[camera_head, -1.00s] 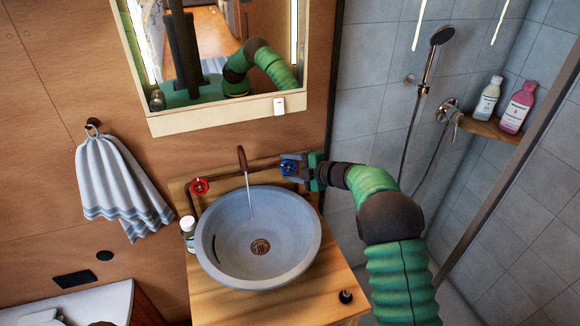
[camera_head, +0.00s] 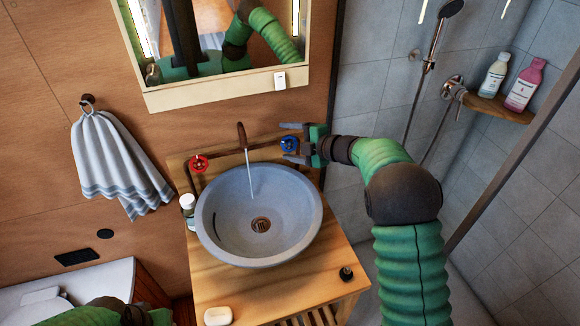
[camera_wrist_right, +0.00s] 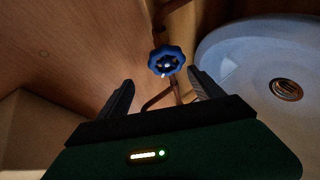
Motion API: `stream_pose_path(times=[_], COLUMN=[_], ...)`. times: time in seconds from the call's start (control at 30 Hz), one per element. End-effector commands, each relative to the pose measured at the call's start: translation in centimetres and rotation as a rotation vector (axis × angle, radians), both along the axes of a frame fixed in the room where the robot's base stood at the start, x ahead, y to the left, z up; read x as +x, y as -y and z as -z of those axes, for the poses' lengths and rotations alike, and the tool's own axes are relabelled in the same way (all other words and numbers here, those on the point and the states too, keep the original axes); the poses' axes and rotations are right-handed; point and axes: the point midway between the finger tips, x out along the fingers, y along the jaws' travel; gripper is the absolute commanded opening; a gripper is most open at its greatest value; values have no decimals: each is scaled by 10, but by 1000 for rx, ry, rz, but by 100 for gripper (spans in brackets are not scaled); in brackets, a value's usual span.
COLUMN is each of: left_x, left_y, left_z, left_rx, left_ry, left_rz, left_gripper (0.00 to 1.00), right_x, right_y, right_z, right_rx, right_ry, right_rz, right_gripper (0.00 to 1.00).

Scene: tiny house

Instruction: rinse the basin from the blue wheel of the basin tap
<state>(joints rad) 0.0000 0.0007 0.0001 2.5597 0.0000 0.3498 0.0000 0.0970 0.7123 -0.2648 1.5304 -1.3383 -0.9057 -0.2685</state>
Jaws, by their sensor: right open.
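The round grey basin (camera_head: 222,235) sits on a wooden counter, with a drain at its bottom. The copper tap (camera_head: 242,138) stands behind it, and a thin stream of water falls from it into the basin. The blue wheel (camera_head: 289,144) is to the right of the tap, and the red wheel (camera_head: 199,163) to the left. My right gripper (camera_head: 287,142) is open at the blue wheel, its fingers on either side. In the right wrist view the blue wheel (camera_wrist_right: 166,61) shows just beyond and between the open fingertips. My left arm shows at the lower left; its gripper cannot be made out.
A small bottle (camera_head: 188,207) stands left of the basin. A soap bar (camera_head: 218,316) and a dark stopper-like item (camera_head: 346,273) lie on the counter (camera_head: 300,285) front. A mirror cabinet (camera_head: 220,92) hangs above; a towel (camera_head: 113,165) hangs left.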

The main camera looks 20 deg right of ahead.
Motion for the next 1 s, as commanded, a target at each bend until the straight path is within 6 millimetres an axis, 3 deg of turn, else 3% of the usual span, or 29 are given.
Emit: stream_pose_path(times=[0.2,0.43,0.6,1.0], left_x=[0,0,0,0], left_y=[0,0,0,0], left_z=[12,17,18,18], left_rx=[0,0,0,0], left_ry=[0,0,0,0], left_rz=[0,0,0,0], left_gripper=[36,36,36,36], right_x=[-61,-108,-120,-120], right_y=[-18,-32,-35,-35], right_z=[-7,-11,-12,-12], right_rx=[1,0,-1,-2], right_ry=[4,0,0,-1], right_rz=[1,0,-1,0], right_gripper=[72,72,72,72])
